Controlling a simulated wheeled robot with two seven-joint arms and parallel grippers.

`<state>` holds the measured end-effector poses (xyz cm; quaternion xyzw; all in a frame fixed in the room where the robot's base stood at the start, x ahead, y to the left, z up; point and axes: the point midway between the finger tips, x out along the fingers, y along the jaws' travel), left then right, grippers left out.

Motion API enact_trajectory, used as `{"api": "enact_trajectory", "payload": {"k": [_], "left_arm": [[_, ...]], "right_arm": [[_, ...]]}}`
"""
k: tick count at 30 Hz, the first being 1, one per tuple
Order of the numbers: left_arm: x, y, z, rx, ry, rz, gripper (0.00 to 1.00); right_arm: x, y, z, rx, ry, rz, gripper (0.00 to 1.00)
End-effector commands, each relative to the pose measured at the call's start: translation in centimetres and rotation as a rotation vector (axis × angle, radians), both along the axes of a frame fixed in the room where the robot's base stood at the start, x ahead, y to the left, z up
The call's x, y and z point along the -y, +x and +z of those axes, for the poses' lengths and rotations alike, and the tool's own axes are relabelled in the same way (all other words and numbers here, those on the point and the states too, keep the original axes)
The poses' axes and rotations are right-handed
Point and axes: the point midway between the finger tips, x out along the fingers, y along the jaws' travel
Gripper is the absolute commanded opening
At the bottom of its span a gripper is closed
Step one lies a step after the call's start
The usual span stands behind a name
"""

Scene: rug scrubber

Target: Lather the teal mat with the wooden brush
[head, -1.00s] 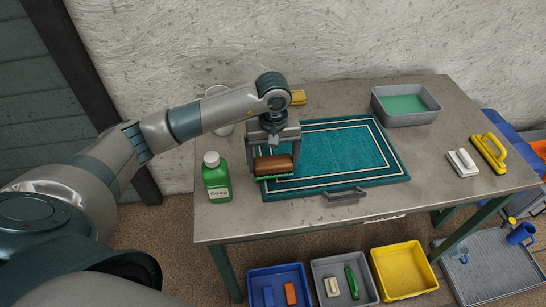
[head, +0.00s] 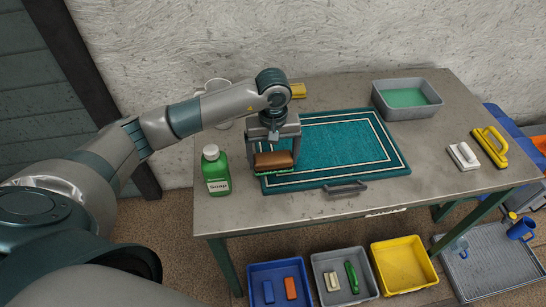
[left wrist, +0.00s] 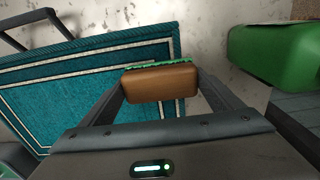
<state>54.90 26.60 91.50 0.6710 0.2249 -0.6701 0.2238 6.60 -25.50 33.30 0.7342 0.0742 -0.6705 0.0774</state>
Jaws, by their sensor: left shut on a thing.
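The teal mat (head: 345,145) with cream border lines lies flat on the grey table; it also shows in the left wrist view (left wrist: 95,85). My left gripper (head: 275,157) is shut on the wooden brush (head: 274,161), over the mat's left front part. The brush has a brown block and green bristles pointing down. In the left wrist view the brush (left wrist: 160,84) sits between the two fingers. I cannot tell whether the bristles touch the mat. Part of the mat is hidden behind the gripper. My right gripper is not in view.
A green soap bottle (head: 216,171) stands left of the mat. A dark handle (head: 346,188) lies at its front edge. A grey basin of green liquid (head: 438,104) stands at back right. A white brush (head: 463,157) and a yellow one (head: 491,147) lie on the right.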

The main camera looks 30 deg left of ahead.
Motion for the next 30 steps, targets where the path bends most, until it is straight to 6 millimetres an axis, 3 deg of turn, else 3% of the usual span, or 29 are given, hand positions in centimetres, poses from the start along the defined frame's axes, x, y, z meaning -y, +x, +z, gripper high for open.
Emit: {"api": "enact_trajectory", "payload": {"k": [7,21,30], "left_arm": [[0.4,0.3,-0.1,0.002,-0.001,-0.001,0.57],[3.2,2.4,0.1,0.001,0.0,0.0,0.57],[3.3,2.5,0.2,0.0,0.0,0.0,0.57]], "right_arm": [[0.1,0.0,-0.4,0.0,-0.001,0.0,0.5],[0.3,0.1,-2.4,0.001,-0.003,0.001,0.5],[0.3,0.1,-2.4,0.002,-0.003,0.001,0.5]]}}
